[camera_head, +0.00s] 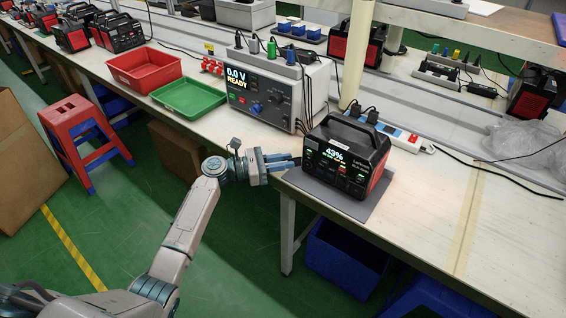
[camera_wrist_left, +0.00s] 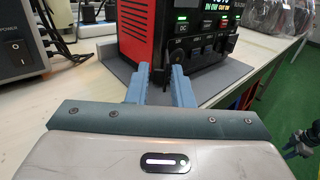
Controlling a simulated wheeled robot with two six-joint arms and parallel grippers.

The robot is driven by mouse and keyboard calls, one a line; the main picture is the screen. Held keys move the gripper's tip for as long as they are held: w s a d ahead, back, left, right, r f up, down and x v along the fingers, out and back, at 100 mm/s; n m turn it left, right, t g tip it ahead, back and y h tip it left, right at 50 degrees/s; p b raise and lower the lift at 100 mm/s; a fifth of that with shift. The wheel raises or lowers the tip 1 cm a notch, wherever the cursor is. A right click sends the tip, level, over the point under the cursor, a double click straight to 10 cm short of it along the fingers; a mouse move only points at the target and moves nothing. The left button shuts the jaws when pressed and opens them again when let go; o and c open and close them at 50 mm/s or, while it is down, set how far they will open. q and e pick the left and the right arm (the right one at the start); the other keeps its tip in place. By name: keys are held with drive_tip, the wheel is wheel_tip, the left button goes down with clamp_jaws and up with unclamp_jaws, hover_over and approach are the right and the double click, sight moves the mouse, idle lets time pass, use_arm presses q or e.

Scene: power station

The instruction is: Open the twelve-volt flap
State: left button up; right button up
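The black and red power station (camera_head: 345,156) stands upright on a grey mat (camera_head: 340,203), its display lit at 43%. Its front panel has lit green buttons and a row of small dark covers (camera_wrist_left: 205,48) below them. In the left wrist view the fingers (camera_wrist_left: 160,74) point at the station's lower front corner. Part of what looks like my right gripper (camera_wrist_left: 300,145) shows at the right edge.
A grey tester (camera_head: 268,92) reading 0.0 V stands behind to the left. A green tray (camera_head: 188,97) and a red tray (camera_head: 144,70) lie farther left. A white power strip (camera_head: 403,139) is behind the station. The bench is clear to its right.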

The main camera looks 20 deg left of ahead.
use_arm(q)
drive_tip(key=shift+o, duration=0.8)
